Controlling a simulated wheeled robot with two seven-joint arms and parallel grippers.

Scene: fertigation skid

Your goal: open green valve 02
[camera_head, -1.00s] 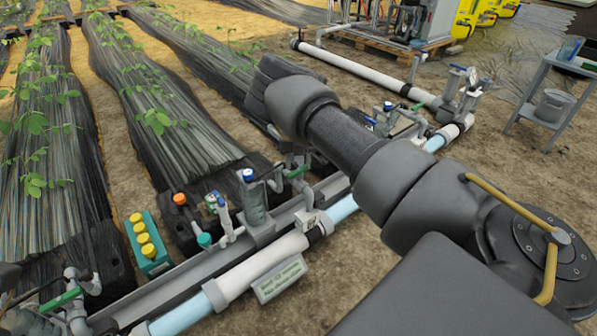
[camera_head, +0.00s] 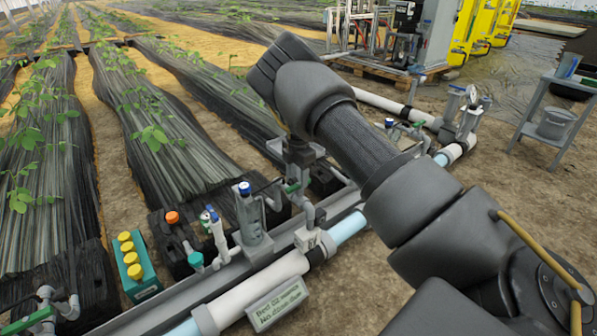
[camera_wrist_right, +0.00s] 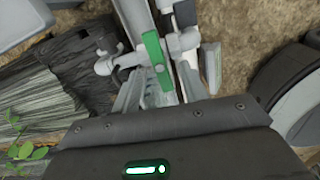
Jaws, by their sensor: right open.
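A green valve handle (camera_head: 290,187) sits on grey pipework beside the metal channel, mid-picture in the head view. In the right wrist view the green handle (camera_wrist_right: 155,55) is close, just ahead of my gripper's body, and lies across a light grey pipe. My right gripper (camera_head: 297,158) points down from the wrist, just above and behind this handle. It is open; its fingers are mostly hidden, and I cannot tell whether they touch the handle. A sign (camera_head: 277,303) stands in front of the pipe; its text seems to begin "Bed 02". My left gripper is out of view.
A teal crate with yellow caps (camera_head: 138,264) is further left. Other green handles show at the lower left (camera_head: 28,320) and farther back (camera_head: 420,124). A white main pipe (camera_head: 262,288) runs along the front.

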